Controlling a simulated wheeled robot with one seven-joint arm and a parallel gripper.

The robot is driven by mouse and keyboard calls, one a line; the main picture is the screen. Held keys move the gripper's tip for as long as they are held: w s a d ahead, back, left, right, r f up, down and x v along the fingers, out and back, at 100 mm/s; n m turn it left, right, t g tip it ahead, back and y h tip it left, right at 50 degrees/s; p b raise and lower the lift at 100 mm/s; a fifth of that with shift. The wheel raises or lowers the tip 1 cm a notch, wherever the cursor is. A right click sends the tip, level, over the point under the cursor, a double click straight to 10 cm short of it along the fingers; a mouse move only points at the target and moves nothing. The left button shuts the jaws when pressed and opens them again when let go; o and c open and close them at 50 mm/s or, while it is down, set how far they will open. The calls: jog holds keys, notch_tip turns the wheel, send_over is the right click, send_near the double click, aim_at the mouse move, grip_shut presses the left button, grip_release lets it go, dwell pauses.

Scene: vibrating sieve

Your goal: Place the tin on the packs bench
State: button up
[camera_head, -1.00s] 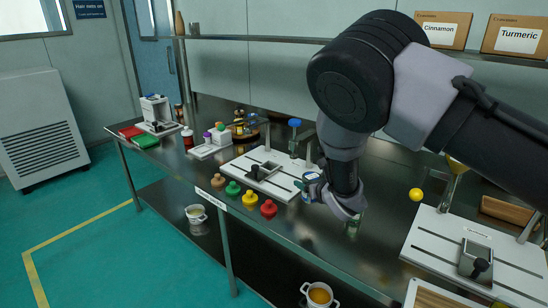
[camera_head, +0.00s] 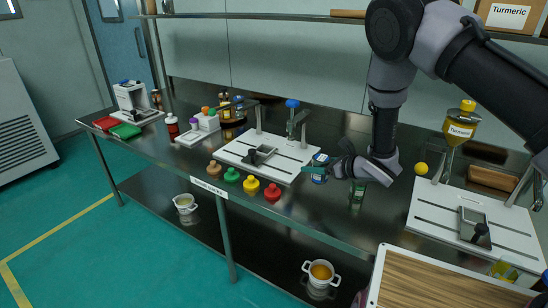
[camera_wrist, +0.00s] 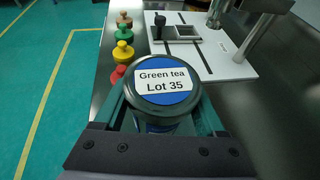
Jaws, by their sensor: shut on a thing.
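My gripper (camera_head: 336,170) is shut on a tin (camera_head: 319,168) with a dark rim and a blue lid. In the wrist view the tin (camera_wrist: 163,88) fills the space between the fingers, and its lid label reads "Green tea Lot 35". The tin is upright in my grip beside the white slotted board; how far it is above the bench cannot be told. The long steel bench (camera_head: 300,218) has a small sign on its front edge, too small to read for certain. My fingers hide part of the tin's side.
The white slotted board (camera_head: 290,161) lies left of my gripper, with red (camera_head: 272,192), yellow (camera_head: 250,186), green and tan knobs along the front edge. A shelf runs above.

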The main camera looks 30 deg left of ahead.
notch_tip(320, 180, down, 9)
jog(key=shift+r, duration=0.1)
dwell(0.3)
jog(key=o, duration=1.4)
jog(key=shift+o, duration=0.2)
